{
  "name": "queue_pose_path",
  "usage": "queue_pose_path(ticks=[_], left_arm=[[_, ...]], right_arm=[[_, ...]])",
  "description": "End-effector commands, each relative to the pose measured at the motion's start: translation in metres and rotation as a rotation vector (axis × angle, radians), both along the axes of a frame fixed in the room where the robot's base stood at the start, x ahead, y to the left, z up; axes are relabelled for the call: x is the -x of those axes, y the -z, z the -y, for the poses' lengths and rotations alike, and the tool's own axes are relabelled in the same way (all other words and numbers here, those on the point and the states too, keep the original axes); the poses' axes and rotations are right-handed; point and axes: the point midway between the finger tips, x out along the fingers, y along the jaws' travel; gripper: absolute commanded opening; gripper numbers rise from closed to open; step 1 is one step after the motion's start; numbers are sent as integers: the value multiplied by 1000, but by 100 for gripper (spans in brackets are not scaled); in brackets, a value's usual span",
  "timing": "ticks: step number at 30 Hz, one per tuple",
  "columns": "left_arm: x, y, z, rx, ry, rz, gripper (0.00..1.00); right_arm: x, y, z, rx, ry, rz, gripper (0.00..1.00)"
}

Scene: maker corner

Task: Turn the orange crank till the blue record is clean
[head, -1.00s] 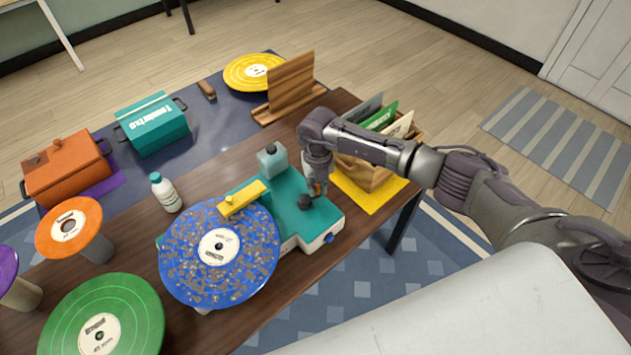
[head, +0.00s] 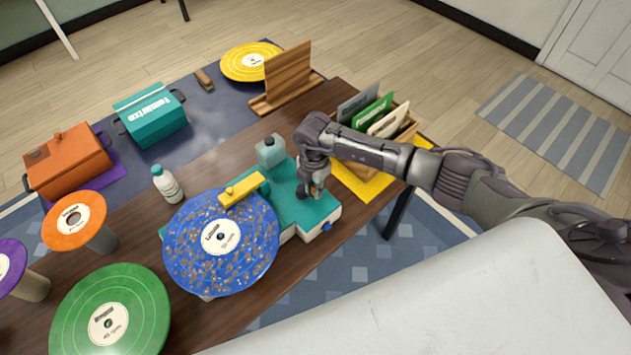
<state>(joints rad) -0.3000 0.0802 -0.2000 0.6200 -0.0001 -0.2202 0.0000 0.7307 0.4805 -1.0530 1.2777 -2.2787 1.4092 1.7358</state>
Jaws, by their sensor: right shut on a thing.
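The blue record (head: 191,252) lies on the teal cleaning machine (head: 291,211) and carries many brown-grey dirt flecks. A yellow arm (head: 243,189) reaches from the machine over the record's upper edge. My right gripper (head: 306,191) points down over the machine's right part and is shut on the orange crank (head: 315,186). Only a small bit of orange shows; the gripper hides most of the crank. My left gripper is not in view.
A white bottle (head: 167,184) stands close beside the record. Orange (head: 90,208) and green (head: 135,298) records stand at the left. A wooden crate (head: 409,131) of sleeves is behind my right arm. Orange (head: 66,165) and teal (head: 152,123) boxes stand at the back left.

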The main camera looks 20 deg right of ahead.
Motion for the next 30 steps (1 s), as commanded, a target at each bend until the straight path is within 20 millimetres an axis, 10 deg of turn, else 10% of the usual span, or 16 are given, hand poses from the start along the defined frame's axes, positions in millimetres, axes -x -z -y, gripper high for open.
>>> queue_pose_path(ticks=[30], left_arm=[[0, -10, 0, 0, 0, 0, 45]], right_arm=[[6, 1, -10, -1, 274, -2, 0]])
